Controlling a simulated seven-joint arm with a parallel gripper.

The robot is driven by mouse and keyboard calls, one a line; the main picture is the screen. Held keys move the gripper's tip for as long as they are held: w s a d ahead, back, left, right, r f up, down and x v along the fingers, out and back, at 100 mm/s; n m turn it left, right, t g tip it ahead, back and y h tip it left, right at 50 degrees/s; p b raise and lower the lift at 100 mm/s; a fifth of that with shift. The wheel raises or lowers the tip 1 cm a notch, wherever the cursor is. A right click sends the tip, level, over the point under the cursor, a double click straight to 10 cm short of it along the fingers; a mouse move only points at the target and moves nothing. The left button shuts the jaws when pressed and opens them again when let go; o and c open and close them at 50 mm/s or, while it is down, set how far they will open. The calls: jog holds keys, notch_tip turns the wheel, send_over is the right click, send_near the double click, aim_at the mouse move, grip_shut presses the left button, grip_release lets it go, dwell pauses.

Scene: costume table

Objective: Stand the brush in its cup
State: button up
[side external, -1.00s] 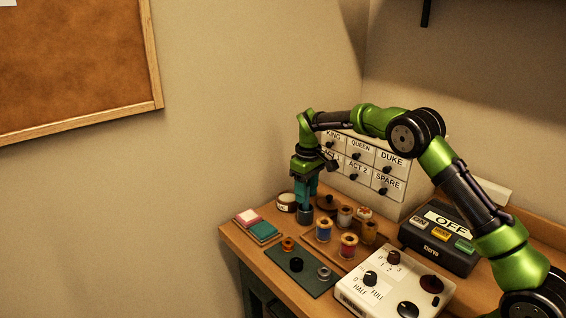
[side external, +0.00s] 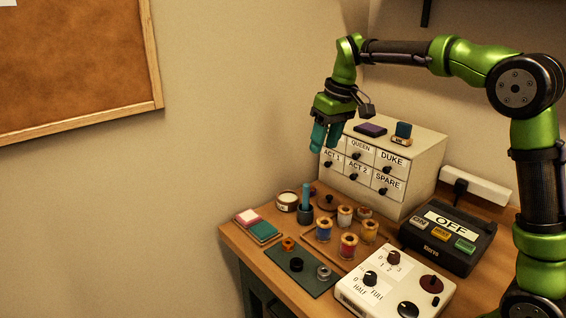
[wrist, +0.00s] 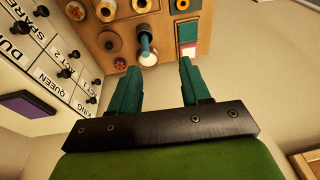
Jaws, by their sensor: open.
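The brush (side external: 306,196) has a teal handle and stands upright in its dark cup (side external: 304,215) near the back left of the table. In the wrist view the brush (wrist: 146,46) also shows between my fingers' directions, well beyond the fingertips. My gripper (side external: 323,146) is open and empty, raised above the brush and a little to its right. Its teal fingers show apart with nothing between them in the wrist view (wrist: 158,78). The lower end of the brush is hidden inside the cup.
A drawer cabinet (side external: 404,165) stands right behind the cup. Spools (side external: 349,246) stand to the cup's right, and a round jar (side external: 287,201) stands to its left. A green mat (side external: 311,285) with small rings, a white control box (side external: 375,292) and a black box (side external: 440,262) lie forward and right.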

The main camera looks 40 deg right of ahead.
jog(key=s+a+r+m+t, duration=0.1)
jog(key=s+a, duration=0.1)
jog(key=s, duration=0.4)
jog(key=s+a+r+m+t, duration=0.1)
jog(key=s+a+r, duration=0.1)
jog(key=s, duration=0.3)
jog(key=s+a+f+m+t, duration=0.1)
jog(key=s+f, duration=0.2)
jog(key=s, duration=0.3)
jog(key=s+a+f+m+t+y, duration=0.1)
jog(key=s+f, duration=0.2)
jog(key=s, duration=0.3)
jog(key=shift+s+a+t, duration=0.2)
jog(key=shift+a+t, duration=0.1)
jog(key=shift+t, duration=0.1)
